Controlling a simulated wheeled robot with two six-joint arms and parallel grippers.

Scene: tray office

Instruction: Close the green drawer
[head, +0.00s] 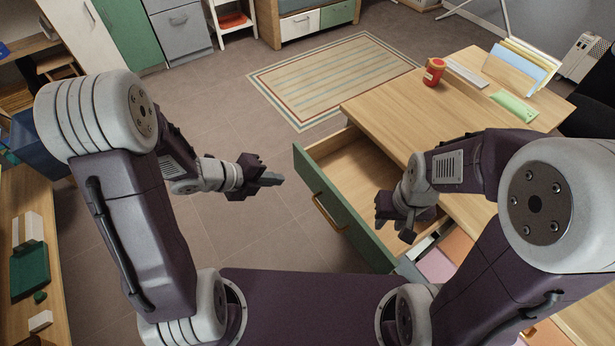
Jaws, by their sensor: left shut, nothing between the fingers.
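The green drawer (340,205) is pulled out from the wooden desk (405,110). Its green front faces lower left, with a brass bar handle (327,214) on it. Its light wood inside looks empty where it shows. My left gripper (272,180) is shut and empty, left of the drawer front and apart from it in the picture. My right gripper (407,232) appears over the near end of the drawer and hides part of it. I cannot tell if it touches the drawer or whether its fingers are parted.
On the desk are a red cup (434,71), a keyboard (466,74), a green case (513,105) and a file holder (516,70). Pink and orange drawer fronts show by my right arm. A side table (50,290) stands at left. The floor left of the drawer is clear.

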